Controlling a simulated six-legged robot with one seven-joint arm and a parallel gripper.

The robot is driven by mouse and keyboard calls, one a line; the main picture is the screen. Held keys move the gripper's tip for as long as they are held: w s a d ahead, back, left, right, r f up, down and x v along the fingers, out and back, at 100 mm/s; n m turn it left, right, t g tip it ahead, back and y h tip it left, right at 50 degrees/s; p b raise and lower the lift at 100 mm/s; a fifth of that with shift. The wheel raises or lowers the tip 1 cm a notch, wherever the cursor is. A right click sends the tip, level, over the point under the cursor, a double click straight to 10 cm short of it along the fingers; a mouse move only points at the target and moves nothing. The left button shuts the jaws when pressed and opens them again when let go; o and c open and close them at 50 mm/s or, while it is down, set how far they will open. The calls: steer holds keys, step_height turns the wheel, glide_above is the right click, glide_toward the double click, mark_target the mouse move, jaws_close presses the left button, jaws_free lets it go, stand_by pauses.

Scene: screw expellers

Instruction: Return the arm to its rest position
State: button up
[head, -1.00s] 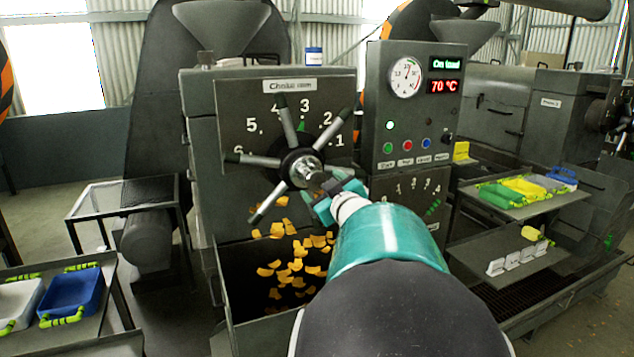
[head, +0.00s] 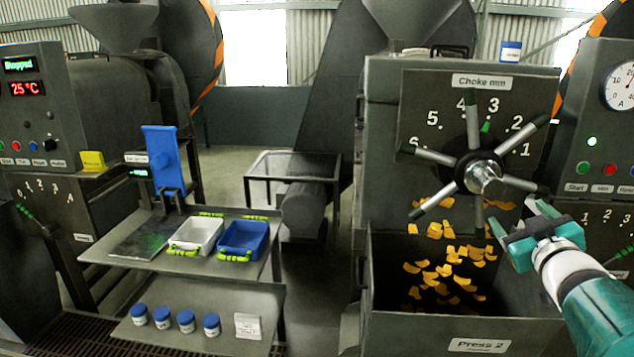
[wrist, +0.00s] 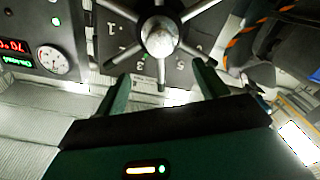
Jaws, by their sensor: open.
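My gripper (head: 521,222) is at the right of the head view, on my teal and white arm. Its fingers are parted with nothing seen between them. It appears just below and right of the hub of the spoked choke handwheel (head: 483,177). In the wrist view, the two green fingers of my gripper (wrist: 162,76) point towards the handwheel hub (wrist: 160,36), which appears beyond the tips. The green pointer on the choke dial is near the 3. I cannot tell the exact gap between fingers and spokes.
Orange flakes (head: 440,270) fall into the bin of Press 2 (head: 480,347). Open floor shows behind the stand.

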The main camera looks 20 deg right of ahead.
steer(key=w+a+f+m+g+y, duration=0.1)
steer(key=w+a+f+g, duration=0.2)
steer(key=a, duration=0.6)
steer(key=w+a+f+m+g+y, duration=0.1)
steer(key=w+a+f+m, duration=0.1)
steer(key=w+a, duration=0.5)
steer(key=s+a+f+n+g+y, duration=0.1)
steer(key=s+a+f+g+y, duration=0.1)
steer(key=a, duration=0.6)
steer(key=s+a+f+n+g+y, duration=0.1)
steer(key=s+a+f, duration=0.3)
steer(key=a, duration=0.4)
steer(key=s+a+f+n+g+y, duration=0.1)
steer(key=s+a+f+g+y, duration=0.2)
steer(key=a, duration=0.6)
steer(key=shift+s+n+y, duration=0.3)
steer(key=shift+s+y, duration=0.2)
steer(key=shift+s, duration=0.55)
